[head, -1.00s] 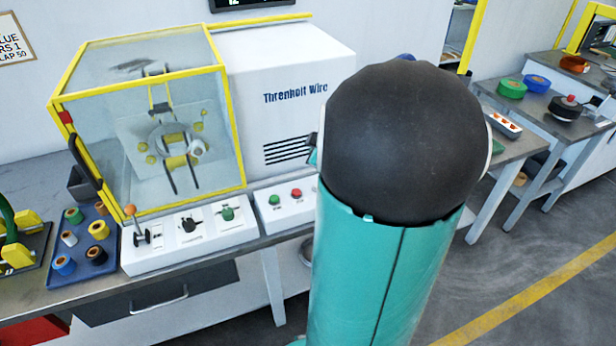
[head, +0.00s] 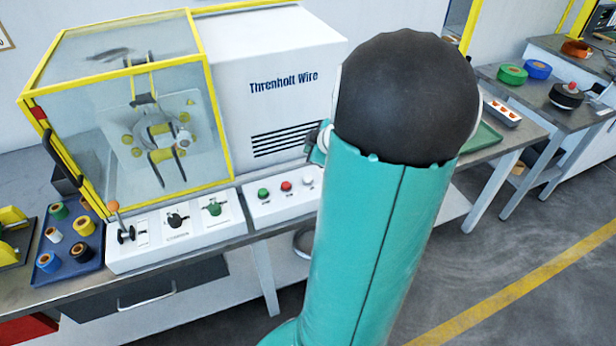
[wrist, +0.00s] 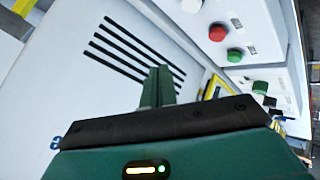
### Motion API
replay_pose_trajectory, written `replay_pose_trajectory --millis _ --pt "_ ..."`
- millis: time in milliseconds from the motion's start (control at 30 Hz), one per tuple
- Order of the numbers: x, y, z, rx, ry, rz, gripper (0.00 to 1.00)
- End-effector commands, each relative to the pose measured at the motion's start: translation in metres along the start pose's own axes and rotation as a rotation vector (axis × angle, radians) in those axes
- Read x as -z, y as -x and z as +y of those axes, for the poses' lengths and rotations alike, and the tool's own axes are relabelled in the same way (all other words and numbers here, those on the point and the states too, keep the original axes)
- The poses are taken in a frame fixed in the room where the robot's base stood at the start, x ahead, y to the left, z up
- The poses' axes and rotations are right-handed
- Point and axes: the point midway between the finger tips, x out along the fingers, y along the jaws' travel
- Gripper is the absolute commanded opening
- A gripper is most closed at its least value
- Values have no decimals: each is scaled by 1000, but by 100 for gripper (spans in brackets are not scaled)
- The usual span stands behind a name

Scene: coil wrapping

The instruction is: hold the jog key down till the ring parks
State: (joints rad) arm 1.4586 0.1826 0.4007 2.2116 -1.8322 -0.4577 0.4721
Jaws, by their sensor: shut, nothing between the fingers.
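The ring (head: 157,134) is inside the clear, yellow-edged guard box on the wire machine, with a pale spool at its right side. The button panel (head: 255,209) below the machine carries a green button (head: 263,193), a red button (head: 286,186) and a white button (head: 307,177). Their labels are too small to read, so I cannot tell which is the jog key. My gripper (wrist: 158,85) is shut and empty in the wrist view, over the vented white machine face. It is apart from the buttons, which show at upper right there. My arm hides most of it in the head view.
A left panel (head: 175,240) carries an orange-knobbed lever (head: 113,208) and two rotary knobs. A blue tray (head: 75,255) of spools lies left of it. A side table (head: 480,150) stands right of my arm. The guard box (head: 197,95) rises above the panels.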

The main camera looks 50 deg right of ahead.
Motion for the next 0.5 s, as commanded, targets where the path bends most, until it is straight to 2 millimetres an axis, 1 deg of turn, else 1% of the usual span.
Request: replay_pose_trajectory --millis 500 --pt "-33 -48 -31 4 -2 3 0"
